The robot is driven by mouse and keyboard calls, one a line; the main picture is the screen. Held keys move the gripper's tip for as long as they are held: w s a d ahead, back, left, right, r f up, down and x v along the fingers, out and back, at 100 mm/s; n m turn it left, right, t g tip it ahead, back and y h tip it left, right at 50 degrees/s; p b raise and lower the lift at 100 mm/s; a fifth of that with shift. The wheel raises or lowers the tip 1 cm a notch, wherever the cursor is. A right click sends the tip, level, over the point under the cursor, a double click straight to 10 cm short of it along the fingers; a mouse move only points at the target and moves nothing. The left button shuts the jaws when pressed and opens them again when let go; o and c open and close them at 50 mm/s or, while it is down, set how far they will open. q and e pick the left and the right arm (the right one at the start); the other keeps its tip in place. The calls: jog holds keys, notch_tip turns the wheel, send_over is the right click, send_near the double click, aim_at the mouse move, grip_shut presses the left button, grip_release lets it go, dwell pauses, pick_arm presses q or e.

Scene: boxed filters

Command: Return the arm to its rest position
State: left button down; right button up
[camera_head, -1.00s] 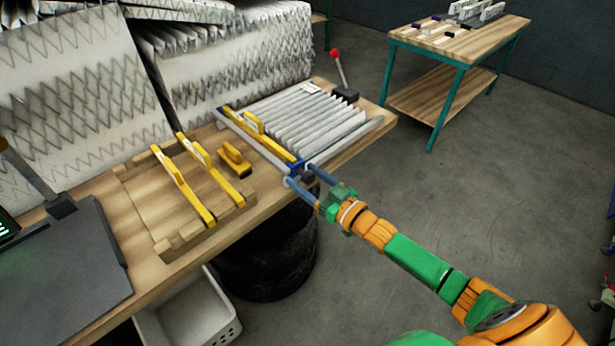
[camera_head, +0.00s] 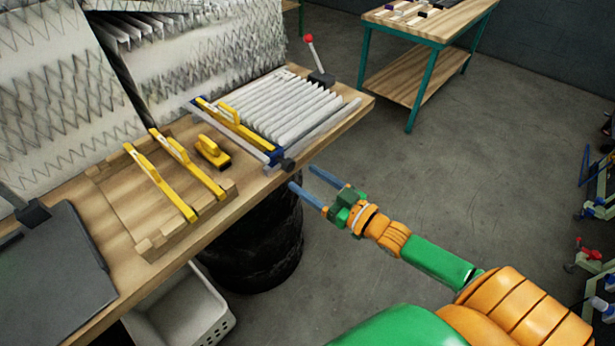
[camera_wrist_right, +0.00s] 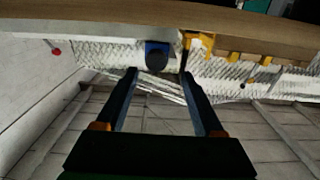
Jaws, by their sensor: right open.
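My right arm (camera_head: 440,262) comes in from the lower right in the head view, green and orange. Its gripper (camera_head: 302,178) is open and empty, with two blue-grey fingers apart. It is off the front edge of the wooden workbench (camera_head: 215,215), over the floor and clear of the bench. The right wrist view shows the same open fingers (camera_wrist_right: 158,80) with nothing held between them. A dark round knob (camera_wrist_right: 157,58) on a blue part shows beyond them there; the knob is also in the head view (camera_head: 288,165). My left gripper is not in view.
On the bench are a pleated filter (camera_head: 290,105) with a yellow-handled bar (camera_head: 232,122), a wooden frame (camera_head: 150,243) with yellow handles, and a red-knobbed lever (camera_head: 314,58). A dark drum (camera_head: 260,245) and white bin (camera_head: 185,310) stand below. Open floor lies right.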

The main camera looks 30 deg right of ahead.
jog(key=s+d+f+m+g+h, duration=0.1)
jog(key=s+d+f+g+h, duration=0.15)
jog(key=f, duration=0.55)
jog(key=s+d+f+m+g+h, duration=0.15)
jog(key=s+f, duration=0.25)
jog(key=f, duration=0.5)
jog(key=s+d+f+g+h, duration=0.1)
jog(key=s+f+g+h, duration=0.2)
jog(key=f, duration=0.5)
jog(key=s+a+f+g, duration=0.2)
jog(key=s+f+g, duration=0.1)
jog(key=s, duration=0.5)
jog(key=s+a+f+g, duration=0.3)
jog(key=s+f, duration=0.3)
jog(key=s, duration=0.3)
jog(key=s+a+f+g, duration=0.2)
jog(key=s+f+g, duration=0.1)
jog(key=s, duration=0.5)
jog(key=shift+s+a+f+n+y, duration=0.15)
jog(key=shift+a+f+n+y, duration=0.25)
jog(key=shift+f, duration=0.35)
jog(key=shift+d, duration=0.1)
